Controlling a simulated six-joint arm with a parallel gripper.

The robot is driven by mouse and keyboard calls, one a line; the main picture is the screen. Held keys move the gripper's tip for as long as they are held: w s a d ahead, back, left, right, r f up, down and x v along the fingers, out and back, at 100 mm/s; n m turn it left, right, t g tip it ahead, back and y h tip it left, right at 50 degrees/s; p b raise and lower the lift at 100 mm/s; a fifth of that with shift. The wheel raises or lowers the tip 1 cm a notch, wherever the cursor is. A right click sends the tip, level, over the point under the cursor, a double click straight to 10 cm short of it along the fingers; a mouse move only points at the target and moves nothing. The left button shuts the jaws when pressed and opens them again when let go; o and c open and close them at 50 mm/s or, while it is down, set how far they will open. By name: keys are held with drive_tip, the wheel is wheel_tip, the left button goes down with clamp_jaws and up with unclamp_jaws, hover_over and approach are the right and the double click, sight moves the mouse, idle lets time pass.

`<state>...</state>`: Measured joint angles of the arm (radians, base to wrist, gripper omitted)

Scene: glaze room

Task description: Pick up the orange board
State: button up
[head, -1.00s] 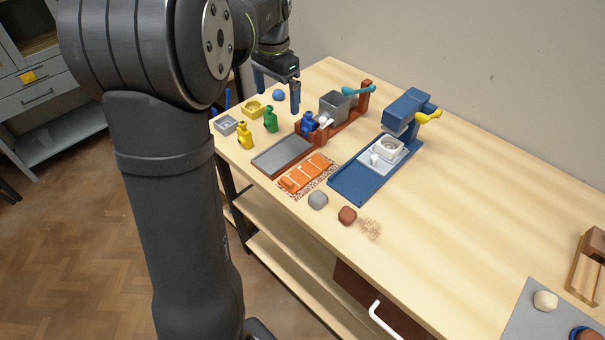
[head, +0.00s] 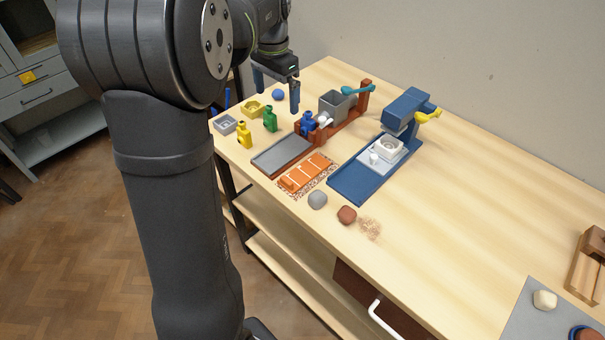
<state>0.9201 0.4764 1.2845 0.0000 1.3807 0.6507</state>
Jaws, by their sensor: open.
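The orange board (head: 307,174) lies flat on a speckled mat near the front edge of the wooden table, with pale lines across it. My gripper (head: 277,100) is open and empty. It hangs with its fingers pointing down over the far left part of the table, behind the green and yellow bottles and well away from the board. Nothing hides the board.
A grey tray (head: 281,155) lies just left of the board, and a blue press (head: 352,183) stands to its right. A grey lump (head: 317,200) and a brown lump (head: 347,215) sit in front. A grey bin (head: 334,104) stands behind. The table's right middle is clear.

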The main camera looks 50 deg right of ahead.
drive_tip(key=c, duration=1.3)
drive_tip(key=n, duration=1.8)
hover_over(288, 181)
drive_tip(key=f, duration=1.2)
drive_tip(key=shift+s+d, duration=0.15)
drive_tip(key=shift+s, duration=0.1)
drive_tip(key=shift+w+f, duration=0.15)
drive_tip(key=shift+f, duration=2.55)
